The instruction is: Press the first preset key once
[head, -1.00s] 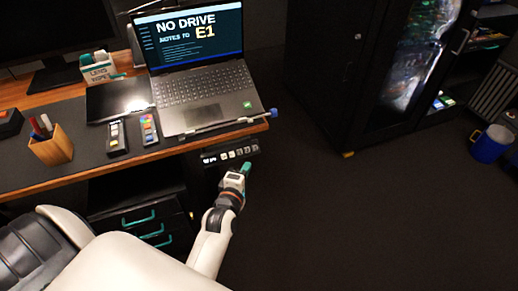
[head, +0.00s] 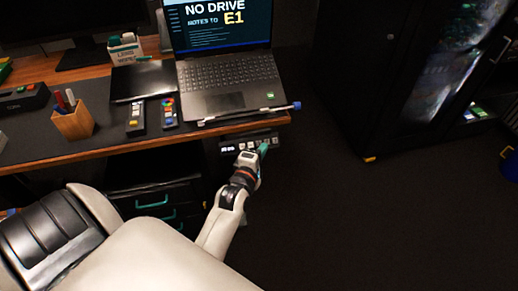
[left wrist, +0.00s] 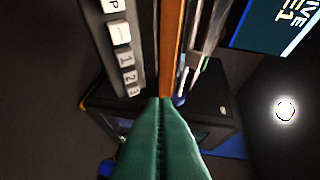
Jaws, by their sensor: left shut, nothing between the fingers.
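The key panel (head: 230,138) is fixed under the desk's front edge in the head view, with a row of light keys on its dark face. In the left wrist view the panel (left wrist: 99,40) runs down the upper left, with keys marked 1, 2 and 3 below a white key. The key marked 1 (left wrist: 125,57) shows clearly. My left gripper (head: 264,148) has teal fingers and is in front of the panel's right part, covering some keys. In the left wrist view its fingers (left wrist: 160,102) are together and empty, right of and below the keys. I cannot tell whether they touch the panel.
An open laptop (head: 228,82) stands on the desk above the panel. A rod with a blue end (head: 296,106) lies along its front edge. A drawer unit (head: 150,185) is under the desk. A black cabinet (head: 400,70) stands at the right, with clear floor between.

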